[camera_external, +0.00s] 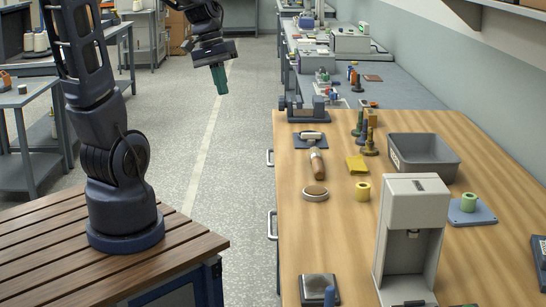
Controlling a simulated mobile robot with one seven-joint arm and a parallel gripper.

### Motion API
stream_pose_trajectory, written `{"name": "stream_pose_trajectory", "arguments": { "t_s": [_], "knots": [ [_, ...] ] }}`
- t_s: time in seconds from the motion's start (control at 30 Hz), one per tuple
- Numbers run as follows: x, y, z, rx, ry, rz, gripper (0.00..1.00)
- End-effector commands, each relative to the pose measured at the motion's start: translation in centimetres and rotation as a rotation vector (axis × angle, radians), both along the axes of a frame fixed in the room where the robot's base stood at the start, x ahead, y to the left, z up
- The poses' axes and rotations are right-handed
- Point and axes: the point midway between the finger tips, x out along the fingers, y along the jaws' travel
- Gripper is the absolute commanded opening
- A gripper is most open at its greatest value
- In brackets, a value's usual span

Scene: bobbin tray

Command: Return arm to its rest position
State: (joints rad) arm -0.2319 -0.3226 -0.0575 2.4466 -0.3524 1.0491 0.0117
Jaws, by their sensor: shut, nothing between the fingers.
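My gripper (220,88) hangs in the air over the floor aisle, to the left of the wooden workbench (290,235). Its teal fingers are together, point down and hold nothing. My arm rises from its round base on the slatted wooden top (60,262) at the lower left. Its upper links run out of the top of the picture. A grey open tray (440,172) stands on the workbench, with its inside mostly empty where it shows. A yellow bobbin (362,191) stands on the bench, and a green one (468,202) stands on a blue plate (484,215).
A tall grey machine (413,215) stands at the bench's front. Grey side tables (35,92) with bobbins stand at the left. The floor (235,140) below my gripper is clear.

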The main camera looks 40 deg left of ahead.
Motion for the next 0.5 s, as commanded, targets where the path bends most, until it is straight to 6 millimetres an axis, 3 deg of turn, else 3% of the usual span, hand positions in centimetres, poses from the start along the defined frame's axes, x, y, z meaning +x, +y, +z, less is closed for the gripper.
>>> {"name": "stream_pose_trajectory", "arguments": {
  "t_s": [0.5],
  "knots": [
    [-6.6, 0.1, 5.4, 0.27, -0.295, -0.222, 0.0]
  ]
}}
